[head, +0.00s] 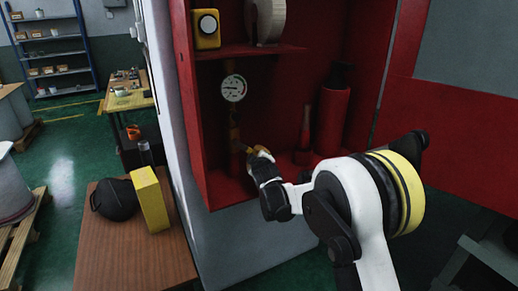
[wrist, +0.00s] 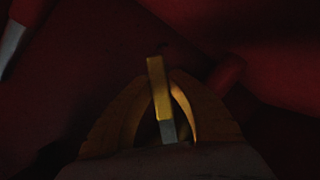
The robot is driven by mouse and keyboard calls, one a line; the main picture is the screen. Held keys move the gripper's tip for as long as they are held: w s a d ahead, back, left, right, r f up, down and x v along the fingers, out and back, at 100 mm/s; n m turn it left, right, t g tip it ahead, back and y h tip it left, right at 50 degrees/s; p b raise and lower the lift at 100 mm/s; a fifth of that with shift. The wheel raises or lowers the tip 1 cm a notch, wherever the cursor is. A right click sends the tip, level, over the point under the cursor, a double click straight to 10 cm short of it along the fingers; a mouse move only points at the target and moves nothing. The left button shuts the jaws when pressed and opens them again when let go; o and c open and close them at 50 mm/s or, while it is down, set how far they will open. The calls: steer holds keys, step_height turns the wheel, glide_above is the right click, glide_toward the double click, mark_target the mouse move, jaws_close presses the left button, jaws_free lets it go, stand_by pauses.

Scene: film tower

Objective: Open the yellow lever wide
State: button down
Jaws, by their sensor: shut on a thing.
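The yellow lever (head: 243,148) is on a thin upright pipe below a round white gauge (head: 233,88), inside a red cabinet. My gripper (head: 257,155) reaches into the cabinet from the right and is at the lever. In the wrist view, the lever shows as a yellow bar (wrist: 157,85) between the two curved fingers of my gripper (wrist: 158,98), which are shut on it. The lever's near end looks grey there. The wrist view is dark, and my gripper partly covers the lever in the head view.
The red cabinet (head: 187,100) has a shelf holding a yellow box (head: 207,30). A red cylinder (head: 332,120) stands right of the pipe. The open red door (head: 455,135) is at the right. A brown table (head: 130,255) with a yellow block (head: 150,198) stands at the lower left.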

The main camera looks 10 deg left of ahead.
steer(key=s+a+f+m, duration=0.1)
steer(key=a+f+m+g+y, duration=0.1)
steer(key=m, duration=0.1)
steer(key=shift+s+a+f+g, duration=0.15)
steer(key=shift+s+a+g, duration=0.1)
steer(key=shift+s+g, duration=0.1)
steer(key=shift+s+a+f+m+g+y, duration=0.2)
steer(key=shift+s+a+m+g+y, duration=0.15)
steer(key=shift+a+m, duration=0.3)
steer(key=shift+s+a+f+m+g+y, duration=0.2)
steer(key=shift+s+a+m+y, duration=0.25)
steer(key=shift+a+m, duration=0.2)
steer(key=c, duration=1.3)
jaws_free()
steer(key=shift+o, duration=0.2)
steer(key=v, duration=1.2)
steer(key=shift+d, duration=0.1)
